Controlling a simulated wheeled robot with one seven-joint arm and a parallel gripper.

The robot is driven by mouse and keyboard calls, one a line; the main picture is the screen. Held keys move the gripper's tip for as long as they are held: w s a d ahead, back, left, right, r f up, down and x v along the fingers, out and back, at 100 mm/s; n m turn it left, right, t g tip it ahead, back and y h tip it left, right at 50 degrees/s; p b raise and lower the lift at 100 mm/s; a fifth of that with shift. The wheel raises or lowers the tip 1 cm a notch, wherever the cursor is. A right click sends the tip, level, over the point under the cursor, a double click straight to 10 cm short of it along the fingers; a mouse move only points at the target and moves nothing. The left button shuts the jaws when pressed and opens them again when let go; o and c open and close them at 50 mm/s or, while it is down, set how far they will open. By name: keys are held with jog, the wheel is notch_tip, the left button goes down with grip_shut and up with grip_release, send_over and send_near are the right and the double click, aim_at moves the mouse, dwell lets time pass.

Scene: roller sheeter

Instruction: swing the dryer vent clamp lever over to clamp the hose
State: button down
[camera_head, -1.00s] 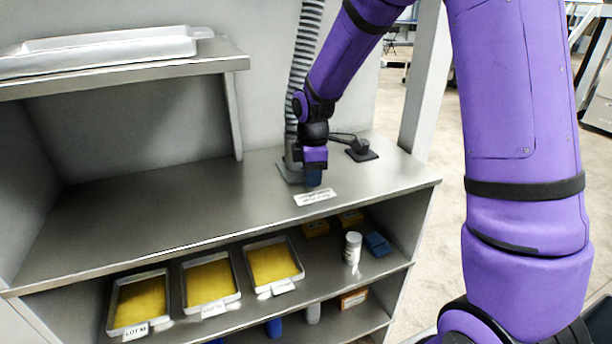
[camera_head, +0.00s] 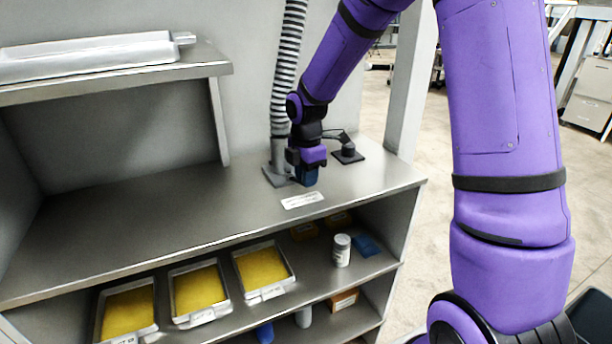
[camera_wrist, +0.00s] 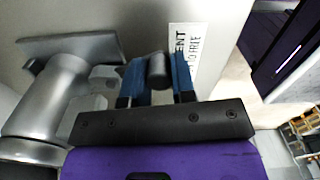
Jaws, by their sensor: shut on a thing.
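The grey ribbed hose (camera_head: 287,70) comes down to a grey vent fitting (camera_head: 277,165) on the metal bench top. In the wrist view the fitting's metal pipe and base plate (camera_wrist: 60,95) show at left. My gripper (camera_head: 308,178) is low over the bench, just right of the fitting. In the wrist view its blue fingers (camera_wrist: 157,75) are on either side of a dark rounded grip (camera_wrist: 156,68), which looks like the clamp lever's end. My gripper is shut on it. The rest of the lever is mostly hidden by the gripper.
A black pedestal on a square base (camera_head: 347,153) stands just right of my gripper. A white label (camera_head: 302,200) lies in front. Yellow-filled trays (camera_head: 200,290) and a white bottle (camera_head: 341,250) are on the shelf below. The bench's left part is clear.

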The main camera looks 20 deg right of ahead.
jog(key=c, duration=0.9)
grip_release()
jog(key=shift+c, duration=0.2)
notch_tip(320, 180, up, 11)
jog(key=shift+f, duration=0.1)
jog(key=s+r+m+t, duration=0.2)
jog(key=s+r+m, duration=0.75)
jog(key=s, duration=0.45)
jog(key=s+d+r+m+t, duration=0.1)
jog(key=s+m+t, duration=0.2)
jog(key=s+m, duration=0.7)
jog(key=s, duration=0.4)
jog(key=shift+s+d, duration=0.3)
jog(key=shift+s, duration=0.1)
